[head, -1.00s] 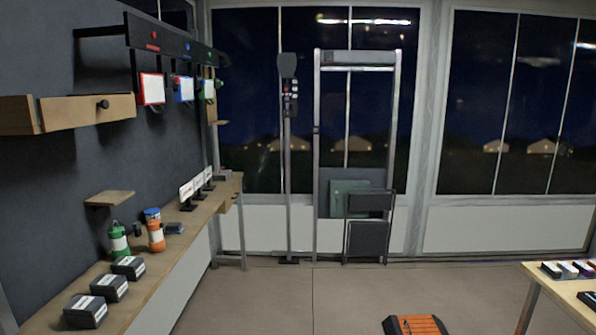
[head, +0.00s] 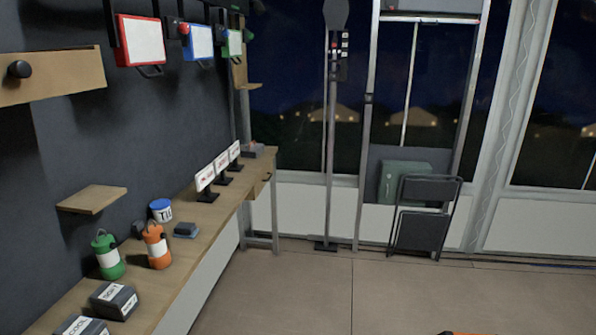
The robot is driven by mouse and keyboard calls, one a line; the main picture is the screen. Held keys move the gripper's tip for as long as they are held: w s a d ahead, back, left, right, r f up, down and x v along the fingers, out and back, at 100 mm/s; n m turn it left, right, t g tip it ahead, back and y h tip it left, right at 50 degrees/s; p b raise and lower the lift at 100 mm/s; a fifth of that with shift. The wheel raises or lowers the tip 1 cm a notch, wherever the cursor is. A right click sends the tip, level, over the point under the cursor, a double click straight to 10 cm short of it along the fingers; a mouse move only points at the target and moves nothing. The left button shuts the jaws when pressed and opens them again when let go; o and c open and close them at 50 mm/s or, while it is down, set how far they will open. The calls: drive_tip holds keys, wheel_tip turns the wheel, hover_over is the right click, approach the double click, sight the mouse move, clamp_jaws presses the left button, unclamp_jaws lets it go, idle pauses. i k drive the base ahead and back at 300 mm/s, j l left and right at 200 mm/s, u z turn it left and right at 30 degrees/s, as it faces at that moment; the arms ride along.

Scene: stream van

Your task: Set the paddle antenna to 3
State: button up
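What looks like the paddle antenna is a dark rounded paddle (head: 336,14) on top of a thin grey pole (head: 331,150) in front of the window. Its top is cut by the upper edge of the head view. A dark panel (head: 341,55) with several small red and light parts sits on the pole just below the paddle. Any numbers on it are too small to read. The pole stands on a dark foot on the floor.
A long wooden bench (head: 215,222) along the left wall holds lanterns, boxes and small signs. A drawer (head: 52,75) juts from the wall. A tall metal frame (head: 366,130) and a folding chair (head: 424,215) stand right of the pole. Floor (head: 320,295) before it is clear.

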sight(336, 12)
drive_tip(key=i, duration=1.8)
